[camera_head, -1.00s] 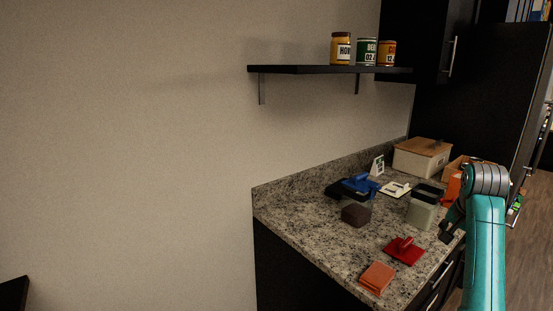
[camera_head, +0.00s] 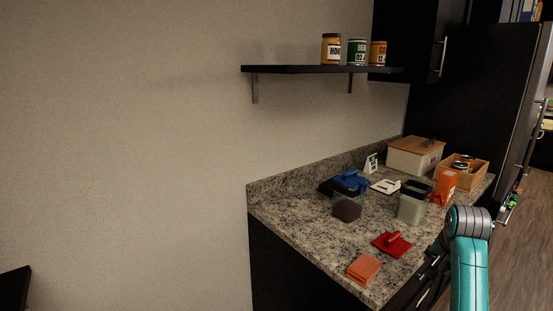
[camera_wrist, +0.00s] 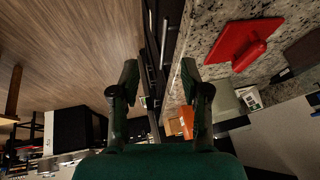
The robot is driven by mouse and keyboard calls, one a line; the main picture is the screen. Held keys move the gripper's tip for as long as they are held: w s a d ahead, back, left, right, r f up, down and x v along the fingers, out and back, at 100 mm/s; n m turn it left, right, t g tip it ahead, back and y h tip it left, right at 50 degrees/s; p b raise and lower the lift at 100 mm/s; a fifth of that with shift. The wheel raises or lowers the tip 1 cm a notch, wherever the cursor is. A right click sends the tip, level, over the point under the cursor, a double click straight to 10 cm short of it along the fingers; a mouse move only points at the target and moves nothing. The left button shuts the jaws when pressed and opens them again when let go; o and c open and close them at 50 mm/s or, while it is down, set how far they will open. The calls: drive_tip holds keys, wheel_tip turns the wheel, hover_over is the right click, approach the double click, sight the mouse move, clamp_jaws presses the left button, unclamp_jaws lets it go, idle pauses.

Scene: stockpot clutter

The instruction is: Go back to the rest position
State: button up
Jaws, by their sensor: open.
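My gripper (camera_wrist: 160,85) is open and empty in the wrist view, its two fingers apart. It hangs at the counter's front edge, over the gap between the floor and the granite counter (camera_head: 310,240). In the head view my arm is at the lower right, and the gripper itself is mostly hidden behind it. The red lid with a handle (camera_head: 392,243) lies flat on the counter near the front edge; it also shows in the wrist view (camera_wrist: 243,42), right of my fingers and apart from them.
On the counter are an orange folded cloth (camera_head: 364,269), a container with dark contents (camera_head: 346,208), a pale-filled container (camera_head: 411,208), a blue lid (camera_head: 351,181), a wooden-lidded box (camera_head: 415,157), an orange box (camera_head: 445,186) and a wooden crate (camera_head: 478,176). A shelf (camera_head: 320,70) holds three jars.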

drive_tip(key=s+a+f+n+t, duration=0.1)
drive_tip(key=s+a+f, duration=0.3)
drive_tip(key=f, duration=0.4)
drive_tip(key=s+a+f+n+t, duration=0.1)
drive_tip(key=s+a+f, duration=0.35)
drive_tip(key=f, duration=0.35)
drive_tip(key=s+a+f+n+t, duration=0.1)
drive_tip(key=s+a+f, duration=0.3)
drive_tip(key=f, duration=0.4)
drive_tip(key=s+a+f+n+t, duration=0.1)
drive_tip(key=s+a+f, duration=0.1)
drive_tip(key=s, duration=0.3)
drive_tip(key=s+a+f+n, duration=0.1)
drive_tip(key=s+a+f, duration=0.2)
drive_tip(key=s, duration=0.2)
drive_tip(key=s+a+r+n+t+y, duration=0.1)
drive_tip(key=s+a+r+t, duration=0.15)
drive_tip(key=s, duration=0.75)
drive_tip(key=s+a+r+n+t, duration=0.15)
drive_tip(key=s+a, duration=0.25)
drive_tip(key=s, duration=0.6)
drive_tip(key=s+a+r+n+t+y, duration=0.1)
drive_tip(key=s+a+r+n, duration=0.1)
drive_tip(key=s+r, duration=1.1)
drive_tip(key=shift+s+a+r+t, duration=0.2)
drive_tip(key=shift+s+r+t, duration=0.1)
drive_tip(key=shift+s, duration=0.75)
